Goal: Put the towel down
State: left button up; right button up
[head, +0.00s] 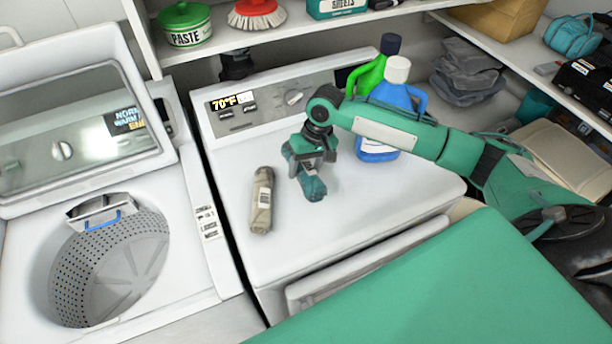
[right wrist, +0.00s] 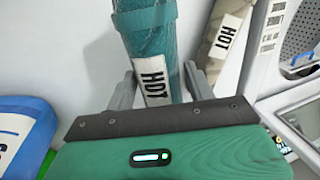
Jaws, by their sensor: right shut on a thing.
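A teal rolled towel (head: 312,187) is at the top of the white dryer (head: 350,215), and I cannot tell whether it touches the surface. It also shows in the right wrist view (right wrist: 147,40), with a white HOT label. My right gripper (head: 312,163) points down and is shut on the teal towel, with one finger on each side of it in the right wrist view (right wrist: 160,75). A beige rolled towel (head: 262,205) lies on the dryer to the left; it also shows in the right wrist view (right wrist: 226,45). My left gripper is not in view.
A blue bottle (head: 378,150) and a green bottle (head: 371,75) stand at the dryer's back right. The open washer (head: 185,285) is on the left. A shelf (head: 225,42) runs above the back. The dryer's front right top is clear.

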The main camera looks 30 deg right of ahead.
aim_at(311, 166)
jog(key=shift+f+p, duration=0.65)
jog(key=shift+f, duration=2.3)
jog(key=o, duration=1.1)
jog(key=shift+f, duration=0.1)
jog(key=b+v, duration=0.3)
jog(key=v, duration=0.9)
